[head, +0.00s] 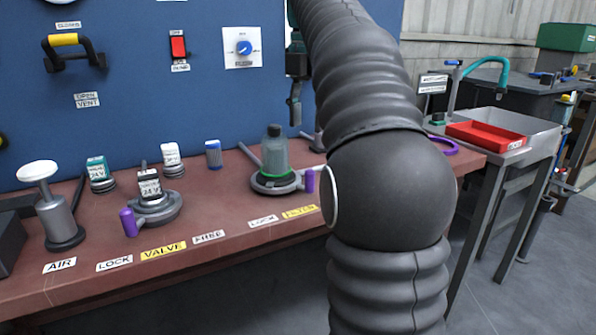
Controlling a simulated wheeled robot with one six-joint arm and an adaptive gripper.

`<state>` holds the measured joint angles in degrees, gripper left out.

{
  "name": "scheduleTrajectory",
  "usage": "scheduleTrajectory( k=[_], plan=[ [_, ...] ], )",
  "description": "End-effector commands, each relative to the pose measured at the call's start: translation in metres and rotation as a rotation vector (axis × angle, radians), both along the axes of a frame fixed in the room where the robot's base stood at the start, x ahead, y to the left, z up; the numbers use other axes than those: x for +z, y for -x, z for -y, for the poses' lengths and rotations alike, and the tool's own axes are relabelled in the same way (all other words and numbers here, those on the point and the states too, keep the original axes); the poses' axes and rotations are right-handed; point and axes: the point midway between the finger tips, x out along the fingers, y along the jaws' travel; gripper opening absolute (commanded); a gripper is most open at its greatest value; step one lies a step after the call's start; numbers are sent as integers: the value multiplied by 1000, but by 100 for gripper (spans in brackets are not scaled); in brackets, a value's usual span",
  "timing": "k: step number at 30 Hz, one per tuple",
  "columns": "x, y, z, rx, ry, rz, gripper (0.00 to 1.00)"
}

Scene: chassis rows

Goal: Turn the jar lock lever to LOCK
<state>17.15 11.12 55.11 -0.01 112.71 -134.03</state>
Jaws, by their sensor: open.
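A grey see-through jar (274,158) with a dark cap and a green ring at its foot stands upright on a round grey base on the bench. The base's lever has a purple handle (310,181), which points to the front right, away from the white LOCK label (262,221) and near the yellow label (300,212). My arm hides what lies right of this handle. My gripper (295,106) is partly hidden behind my arm, above and behind the jar. It is open, apart from the lever, and I see nothing in it.
A similar valve base with another purple handle (129,222) stands left on the bench (215,265). A white-topped air plunger (60,210) and several small canisters stand around it. The blue panel (150,110) rises behind. A red tray (485,135) lies at right.

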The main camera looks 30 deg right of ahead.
Motion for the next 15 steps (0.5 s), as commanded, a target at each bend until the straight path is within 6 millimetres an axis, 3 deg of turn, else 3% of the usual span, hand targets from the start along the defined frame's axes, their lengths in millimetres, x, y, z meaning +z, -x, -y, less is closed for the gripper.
scheduleTrajectory(
  k=[8, 15],
  plan=[
    [-1, -4, 7, 91, -5, -20, 47],
    [-37, -4, 7, 90, -6, -21, 47]
  ],
)
